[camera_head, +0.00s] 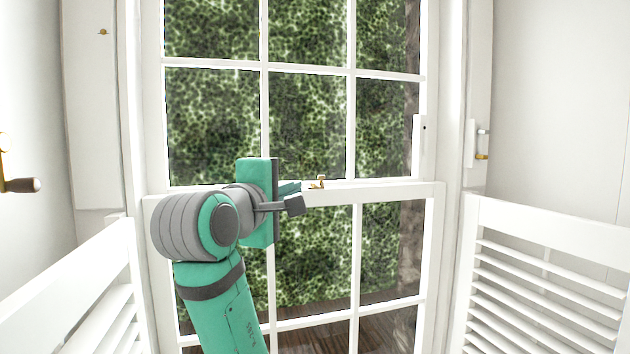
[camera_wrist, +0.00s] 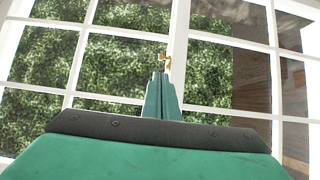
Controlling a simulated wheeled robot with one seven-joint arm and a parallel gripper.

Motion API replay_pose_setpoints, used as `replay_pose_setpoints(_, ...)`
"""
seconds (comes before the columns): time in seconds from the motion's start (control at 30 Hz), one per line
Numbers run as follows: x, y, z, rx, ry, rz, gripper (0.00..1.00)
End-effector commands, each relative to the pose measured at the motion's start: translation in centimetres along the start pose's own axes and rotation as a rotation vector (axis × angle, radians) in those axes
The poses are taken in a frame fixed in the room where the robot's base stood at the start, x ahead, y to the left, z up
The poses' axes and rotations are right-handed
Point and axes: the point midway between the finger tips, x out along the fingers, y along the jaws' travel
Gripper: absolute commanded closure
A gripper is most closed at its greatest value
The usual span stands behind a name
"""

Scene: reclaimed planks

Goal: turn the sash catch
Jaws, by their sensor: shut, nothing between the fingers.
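The brass sash catch (camera_head: 319,182) sits on the white meeting rail (camera_head: 370,190) of the sash window. In the wrist view the catch (camera_wrist: 164,60) shows just beyond the fingertips, near the top middle. My gripper (camera_head: 298,187) is to the left of the catch at about rail height in the head view, with a gap between them. In the wrist view the teal fingers of my gripper (camera_wrist: 160,78) are together, with nothing between them. My wrist hides the left part of the rail.
White louvred shutters stand on the left (camera_head: 75,285) and right (camera_head: 545,275) of the window. A handle with a dark knob (camera_head: 22,185) juts in at the far left. A white fitting with a brass part (camera_head: 476,145) is on the right frame.

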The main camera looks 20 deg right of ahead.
Motion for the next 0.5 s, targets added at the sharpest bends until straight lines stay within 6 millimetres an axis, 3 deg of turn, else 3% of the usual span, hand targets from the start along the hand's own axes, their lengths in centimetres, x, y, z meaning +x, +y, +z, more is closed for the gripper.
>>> replay_pose_setpoints(0.17, 1.6, 0.0, 0.1, 0.0, -0.001, -0.002, 1.0)
replay_pose_setpoints(0.5, 7.7, -0.1, 0.1, -0.001, -0.002, -0.003, 1.0)
